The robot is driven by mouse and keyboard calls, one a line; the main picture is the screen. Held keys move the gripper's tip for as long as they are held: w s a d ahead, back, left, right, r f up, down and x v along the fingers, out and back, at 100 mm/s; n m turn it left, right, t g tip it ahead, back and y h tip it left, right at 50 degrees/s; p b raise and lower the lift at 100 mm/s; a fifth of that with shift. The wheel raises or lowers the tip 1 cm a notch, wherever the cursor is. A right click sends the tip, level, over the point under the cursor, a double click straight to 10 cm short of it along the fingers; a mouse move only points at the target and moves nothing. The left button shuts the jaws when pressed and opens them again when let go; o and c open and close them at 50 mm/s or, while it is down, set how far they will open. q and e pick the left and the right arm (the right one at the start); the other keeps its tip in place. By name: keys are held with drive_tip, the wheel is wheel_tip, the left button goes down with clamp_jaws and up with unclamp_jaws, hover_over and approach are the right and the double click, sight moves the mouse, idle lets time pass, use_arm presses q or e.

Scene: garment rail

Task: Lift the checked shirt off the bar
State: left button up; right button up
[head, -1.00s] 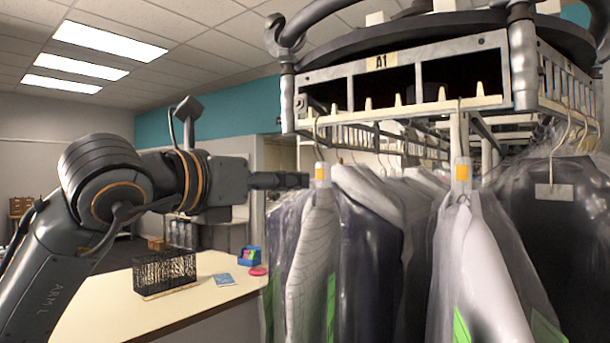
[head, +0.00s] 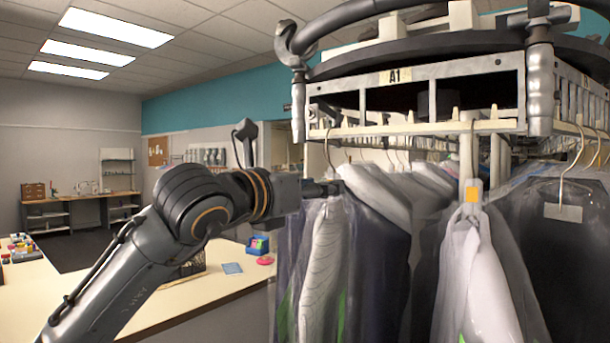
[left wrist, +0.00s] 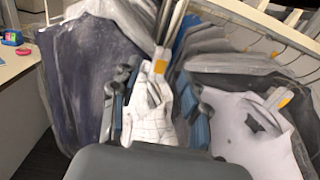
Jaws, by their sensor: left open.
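The checked shirt (head: 320,262), white with faint grid lines, hangs in a clear cover from a hanger on the bar (head: 425,129). It also shows in the left wrist view (left wrist: 148,121). My left gripper (head: 328,188) is at the top of this shirt, just below the hanger hook, and hides part of its neck. In the left wrist view my left gripper (left wrist: 158,76) is open, with one finger on each side of the shirt's upper part and hanger neck. I cannot tell whether the fingers touch it. My right gripper is not in view.
A dark covered garment (head: 378,255) hangs close to the right of the shirt. A white garment (head: 472,270) with an orange tag and a black one (head: 560,260) hang further right. A counter (head: 205,300) stands at the left with a blue box (head: 257,245).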

sight(333, 202)
use_arm(q)
drive_tip(key=x, duration=0.3)
drive_tip(key=shift+x, duration=0.9)
drive_tip(key=shift+w+d+p, duration=0.2)
drive_tip(key=shift+w+p, duration=0.1)
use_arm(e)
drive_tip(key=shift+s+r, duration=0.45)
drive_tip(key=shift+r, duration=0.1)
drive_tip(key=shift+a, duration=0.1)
use_arm(q)
drive_tip(key=shift+c, duration=0.2)
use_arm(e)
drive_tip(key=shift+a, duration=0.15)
use_arm(q)
clamp_jaws()
drive_tip(key=shift+r, duration=0.2)
